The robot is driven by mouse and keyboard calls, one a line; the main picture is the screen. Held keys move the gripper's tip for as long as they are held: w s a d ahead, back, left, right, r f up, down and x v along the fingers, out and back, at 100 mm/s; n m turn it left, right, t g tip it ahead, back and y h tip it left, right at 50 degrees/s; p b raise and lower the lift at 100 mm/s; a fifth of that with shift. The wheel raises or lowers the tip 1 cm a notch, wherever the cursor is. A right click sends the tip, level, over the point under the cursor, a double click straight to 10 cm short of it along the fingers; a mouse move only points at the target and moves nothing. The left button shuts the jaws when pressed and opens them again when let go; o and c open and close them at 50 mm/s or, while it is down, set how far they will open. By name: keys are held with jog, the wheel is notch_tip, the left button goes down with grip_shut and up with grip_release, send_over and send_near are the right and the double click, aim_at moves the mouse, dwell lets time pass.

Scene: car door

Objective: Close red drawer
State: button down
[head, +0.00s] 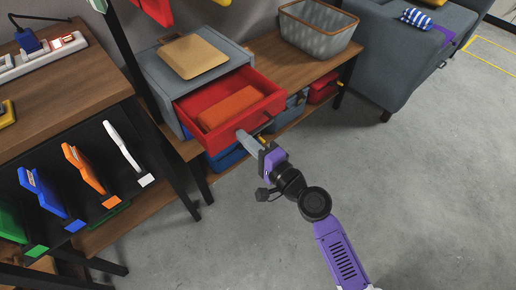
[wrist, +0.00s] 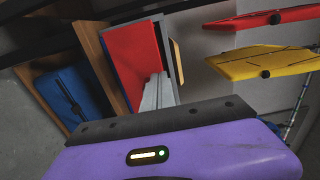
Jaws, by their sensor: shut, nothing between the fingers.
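The red drawer (head: 262,84) is pulled out of a grey cabinet (head: 155,75) on a wooden bench in the head view. An orange-red block (head: 229,108) lies inside it. My gripper (head: 243,136) is at the drawer's front, near its lower front edge; I cannot tell if it touches. It looks shut, with nothing held. In the wrist view, the red drawer (wrist: 130,50) shows beyond the grey fingers (wrist: 158,92), which hide part of it.
A tan board (head: 192,56) lies on the cabinet. A grey basket (head: 318,30) stands right of it on the bench. Blue and red bins sit on the shelf below. A desk with hanging coloured items stands at left. The floor at right is clear up to the sofa (head: 405,60).

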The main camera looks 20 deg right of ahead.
aim_at(207, 108)
jog(key=shift+x, duration=1.35)
jog(key=b+x, duration=0.4)
jog(key=x, duration=1.2)
jog(key=shift+w+f, duration=0.1)
jog(key=shift+w+a, duration=0.15)
jog(key=shift+w, duration=0.15)
jog(key=shift+w+r, duration=0.2)
jog(key=shift+r, duration=0.05)
jog(key=shift+a, duration=0.1)
